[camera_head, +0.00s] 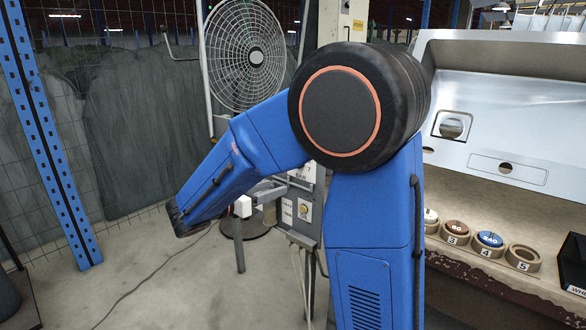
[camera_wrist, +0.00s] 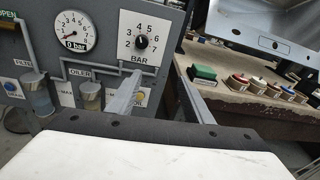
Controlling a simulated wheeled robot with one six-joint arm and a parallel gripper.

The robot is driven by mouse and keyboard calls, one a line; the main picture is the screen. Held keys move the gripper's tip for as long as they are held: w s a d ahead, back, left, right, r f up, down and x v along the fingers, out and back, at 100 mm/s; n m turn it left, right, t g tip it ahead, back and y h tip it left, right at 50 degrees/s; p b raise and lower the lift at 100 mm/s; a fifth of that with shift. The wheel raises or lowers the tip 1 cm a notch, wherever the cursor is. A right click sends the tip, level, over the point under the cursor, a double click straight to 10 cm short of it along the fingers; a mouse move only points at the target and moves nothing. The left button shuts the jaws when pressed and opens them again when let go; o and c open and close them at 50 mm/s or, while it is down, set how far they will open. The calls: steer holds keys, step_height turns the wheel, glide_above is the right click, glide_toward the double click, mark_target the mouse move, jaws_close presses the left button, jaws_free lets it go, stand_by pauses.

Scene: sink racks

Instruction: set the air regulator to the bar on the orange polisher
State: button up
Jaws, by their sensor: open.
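The air regulator dial (camera_wrist: 142,42) is on a grey panel in the wrist view, a black knob on a white plate with numbers around it and BAR below. Its pointer is too small to read surely. A round gauge (camera_wrist: 75,31) marked bar is to its left. My gripper (camera_wrist: 160,97) is open and empty, its two grey fingers apart below the dial, not touching the knob. In the head view the panel (camera_head: 304,208) is mostly hidden behind my blue arm. I cannot pick out an orange polisher in either view.
A sink bench at right holds numbered round pads, brown (camera_head: 456,228) and blue (camera_head: 490,240) among them. The wrist view shows a green block (camera_wrist: 204,74) there. Oiler cups (camera_wrist: 90,96) are low on the panel.

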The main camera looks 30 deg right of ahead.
steer(key=w+a+n+t+h, duration=0.1)
steer(key=w+a+n+t, duration=0.1)
steer(key=w+a, duration=0.15)
steer(key=x, duration=1.8)
steer(key=shift+s, duration=0.35)
steer(key=shift+d, duration=0.1)
steer(key=shift+c, duration=0.5)
steer(key=c, duration=1)
